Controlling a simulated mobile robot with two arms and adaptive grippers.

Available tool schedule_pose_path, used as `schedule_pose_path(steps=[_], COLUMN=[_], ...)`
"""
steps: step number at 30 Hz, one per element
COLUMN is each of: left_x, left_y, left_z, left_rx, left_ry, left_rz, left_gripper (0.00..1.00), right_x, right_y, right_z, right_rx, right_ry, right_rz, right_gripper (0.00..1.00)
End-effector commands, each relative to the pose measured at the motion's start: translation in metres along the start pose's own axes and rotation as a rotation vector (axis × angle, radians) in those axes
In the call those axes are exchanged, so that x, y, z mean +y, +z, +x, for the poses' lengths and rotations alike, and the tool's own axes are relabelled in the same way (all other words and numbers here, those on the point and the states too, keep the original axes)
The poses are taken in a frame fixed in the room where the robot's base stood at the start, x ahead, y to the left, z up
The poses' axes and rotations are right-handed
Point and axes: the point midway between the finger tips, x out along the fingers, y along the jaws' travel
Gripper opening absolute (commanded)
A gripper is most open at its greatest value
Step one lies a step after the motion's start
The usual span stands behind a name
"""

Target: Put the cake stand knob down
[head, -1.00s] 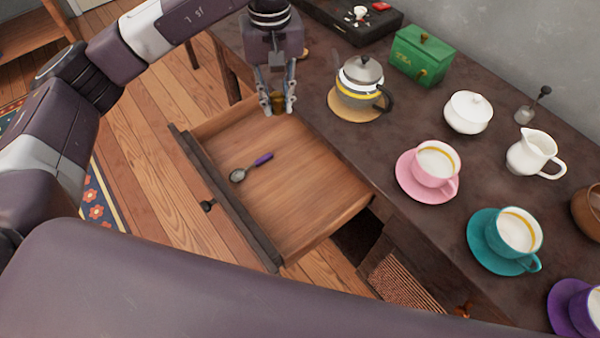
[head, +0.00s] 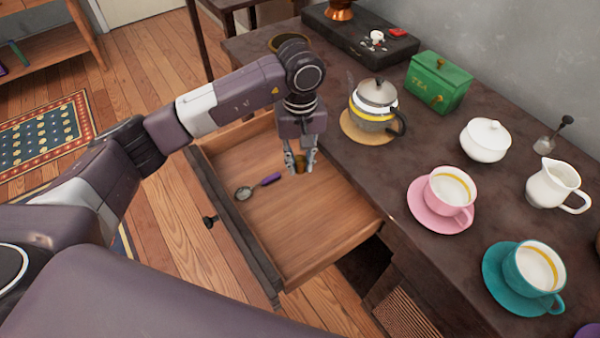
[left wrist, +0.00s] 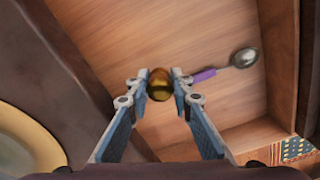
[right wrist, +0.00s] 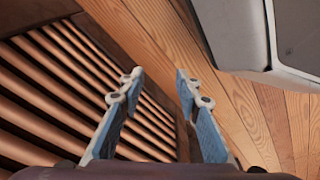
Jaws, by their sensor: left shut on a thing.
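The cake stand knob (left wrist: 159,85) is a small round golden-brown piece. My left gripper (head: 301,168) is shut on it and points down into the open drawer (head: 310,235). In the head view the knob (head: 299,163) shows between the fingertips, over the far part of the drawer. In the left wrist view the left gripper (left wrist: 160,86) has a fingertip on each side of the knob, above the bare drawer bottom. I cannot tell whether the knob touches the bottom. My right gripper (right wrist: 156,82) is open and empty, near a slatted wooden surface and the floor.
A spoon with a purple handle (head: 267,181) lies in the drawer, left of the knob. On the table are a glass teapot (head: 372,110) on a round mat, a green tea box (head: 438,82), a white sugar bowl (head: 485,140) and a pink cup (head: 450,190). The drawer's near part is clear.

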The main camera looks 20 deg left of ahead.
Motion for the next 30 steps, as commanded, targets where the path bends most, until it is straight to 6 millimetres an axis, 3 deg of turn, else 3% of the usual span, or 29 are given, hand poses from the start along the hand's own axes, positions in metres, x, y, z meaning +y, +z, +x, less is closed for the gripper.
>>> schedule_pose_path(steps=[10, 23, 30], left_x=[0.0, 0.0, 0.0], left_y=[0.001, 0.0, 0.0], left_z=[0.042, 0.045, 0.047], left_rx=[-0.003, 0.0, 0.0], left_ry=[-0.001, 0.0, -0.001], left_rz=[0.0, 0.001, 0.001], left_gripper=[0.0, 0.0, 0.0], right_x=[0.001, 0.001, 0.002], right_y=[-0.005, -0.007, -0.019], right_z=[-0.004, -0.006, -0.014], right_rx=[0.003, 0.002, 0.016], right_ry=[0.001, 0.002, 0.002], right_rz=[0.001, 0.002, 0.002], right_gripper=[0.31, 0.31, 0.31])
